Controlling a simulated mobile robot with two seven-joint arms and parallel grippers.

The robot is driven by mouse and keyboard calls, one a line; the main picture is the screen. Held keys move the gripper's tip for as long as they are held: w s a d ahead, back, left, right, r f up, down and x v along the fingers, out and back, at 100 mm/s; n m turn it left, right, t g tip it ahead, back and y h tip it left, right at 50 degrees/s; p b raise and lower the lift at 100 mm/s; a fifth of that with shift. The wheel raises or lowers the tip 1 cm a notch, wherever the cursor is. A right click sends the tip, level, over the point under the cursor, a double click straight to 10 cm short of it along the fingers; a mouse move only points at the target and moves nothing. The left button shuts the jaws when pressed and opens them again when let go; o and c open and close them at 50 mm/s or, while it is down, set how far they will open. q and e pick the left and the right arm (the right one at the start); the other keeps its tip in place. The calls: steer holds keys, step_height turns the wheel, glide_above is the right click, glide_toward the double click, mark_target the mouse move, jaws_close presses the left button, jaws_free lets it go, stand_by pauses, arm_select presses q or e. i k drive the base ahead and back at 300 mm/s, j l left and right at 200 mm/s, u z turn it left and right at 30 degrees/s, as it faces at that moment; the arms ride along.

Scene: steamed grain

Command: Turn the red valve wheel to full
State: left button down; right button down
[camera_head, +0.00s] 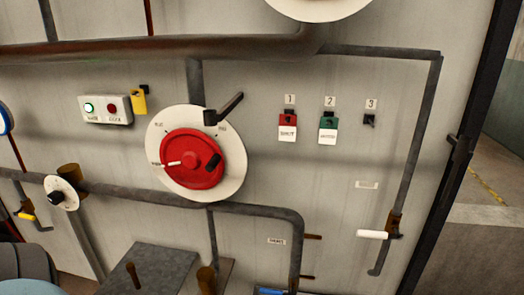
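The red valve wheel (192,174) is mounted on a round white dial plate (232,180) on the grey wall panel, left of the middle of the view. A white pointer mark on the wheel points left, close to a small label at the plate's left edge. Other small labels sit near the plate's top left and top right; they are too small to read surely. A black knob (214,161) stands out from the wheel's right side. A black lever (228,106) sits at the plate's upper edge. Neither of my grippers is in view.
Pipes cross above and below the wheel. A white-handled valve (373,234) is lower right.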

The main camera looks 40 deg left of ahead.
mark_target(191, 157)
steer(key=k+l+u, duration=0.1)
steer(key=u, duration=1.45)
